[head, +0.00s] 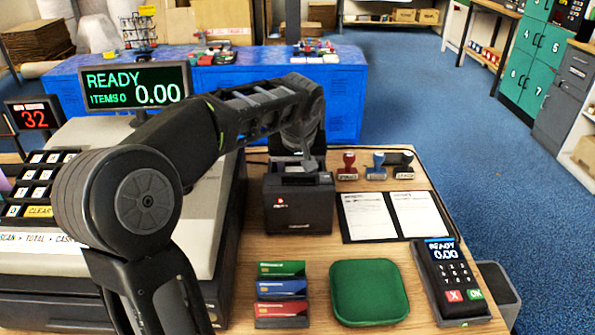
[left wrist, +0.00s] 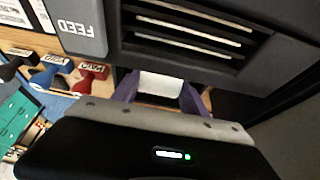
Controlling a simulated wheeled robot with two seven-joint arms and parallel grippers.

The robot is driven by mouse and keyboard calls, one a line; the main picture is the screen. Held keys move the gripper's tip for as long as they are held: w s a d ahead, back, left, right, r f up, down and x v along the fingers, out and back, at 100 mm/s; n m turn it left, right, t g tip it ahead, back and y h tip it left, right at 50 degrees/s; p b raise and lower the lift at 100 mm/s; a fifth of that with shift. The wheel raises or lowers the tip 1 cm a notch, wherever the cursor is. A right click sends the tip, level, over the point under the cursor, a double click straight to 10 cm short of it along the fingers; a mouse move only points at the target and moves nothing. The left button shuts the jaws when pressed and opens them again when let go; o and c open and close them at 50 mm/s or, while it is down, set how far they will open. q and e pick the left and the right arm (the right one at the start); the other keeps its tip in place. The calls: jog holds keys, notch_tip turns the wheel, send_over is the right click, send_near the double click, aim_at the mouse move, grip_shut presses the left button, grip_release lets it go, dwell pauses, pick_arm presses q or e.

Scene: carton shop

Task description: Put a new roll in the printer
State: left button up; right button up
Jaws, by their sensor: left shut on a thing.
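The printer (head: 298,208) is a black box on the wooden counter, behind the card rack. In the left wrist view its dark slotted top (left wrist: 190,40) and grey FEED button (left wrist: 82,27) show upside down. My left arm reaches across the counter, and my left gripper (head: 303,165) is at the printer's top, toward its far side. In the left wrist view my left gripper (left wrist: 160,95) is shut on a white thing that looks like the paper roll (left wrist: 161,85). Only a small part of it shows; the head view hides it. My right gripper is not in view.
Several stamps (head: 348,167) stand right of the printer, near an open notepad (head: 395,215). A green pad (head: 368,292), a card rack (head: 281,290) and a card terminal (head: 450,275) lie in front. The cash register (head: 60,215) fills the left.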

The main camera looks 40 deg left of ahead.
pick_arm(q)
jog(key=shift+s+d, duration=0.2)
jog(key=shift+s, duration=0.1)
dwell(0.4)
jog(key=o, duration=1.5)
jog(key=v, duration=0.8)
jog(key=shift+f, duration=0.1)
